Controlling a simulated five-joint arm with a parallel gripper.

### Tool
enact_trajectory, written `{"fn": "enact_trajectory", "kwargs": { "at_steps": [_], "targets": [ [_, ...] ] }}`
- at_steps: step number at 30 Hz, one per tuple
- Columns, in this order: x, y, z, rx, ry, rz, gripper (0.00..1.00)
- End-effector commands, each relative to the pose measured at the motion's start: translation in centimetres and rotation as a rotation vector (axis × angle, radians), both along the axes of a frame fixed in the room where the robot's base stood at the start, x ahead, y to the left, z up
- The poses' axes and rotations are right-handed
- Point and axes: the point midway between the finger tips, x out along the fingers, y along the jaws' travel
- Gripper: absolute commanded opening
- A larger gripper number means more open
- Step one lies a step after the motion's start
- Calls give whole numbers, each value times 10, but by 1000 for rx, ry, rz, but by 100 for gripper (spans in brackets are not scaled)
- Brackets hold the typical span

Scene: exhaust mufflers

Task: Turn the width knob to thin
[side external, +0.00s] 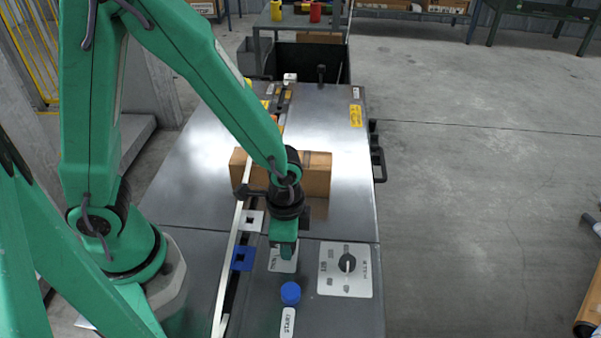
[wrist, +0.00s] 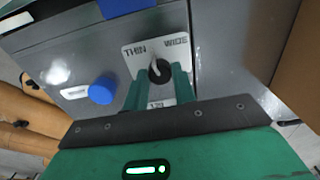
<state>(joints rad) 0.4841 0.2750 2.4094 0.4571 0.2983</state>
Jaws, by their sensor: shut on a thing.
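The width knob (wrist: 159,70) is a round black knob on a light plate (wrist: 130,60) marked THIN at left and WIDE at right in the wrist view. Its pale pointer points up the plate, leaning slightly toward THIN. My gripper (wrist: 159,78) is shut on the knob, with one green finger on each side of it. In the side view my gripper (side external: 284,248) reaches down over the width plate (side external: 277,263) and hides the knob and part of the lettering. A small label at the plate's lower edge is partly hidden by the fingers.
A blue button (side external: 290,292) with a START label (side external: 288,322) sits in front of my gripper. A cardboard box (side external: 316,174) stands behind on the metal table (side external: 190,190). A rail (side external: 233,255) runs left.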

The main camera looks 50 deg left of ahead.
Motion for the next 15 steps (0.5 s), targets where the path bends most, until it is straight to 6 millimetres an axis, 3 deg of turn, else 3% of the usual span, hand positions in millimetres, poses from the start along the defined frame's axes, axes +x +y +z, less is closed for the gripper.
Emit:
{"fn": "enact_trajectory", "kwargs": {
  "at_steps": [15],
  "targets": [
    [0, 0, 1, 1, 1, 443, 4]
  ]
}}
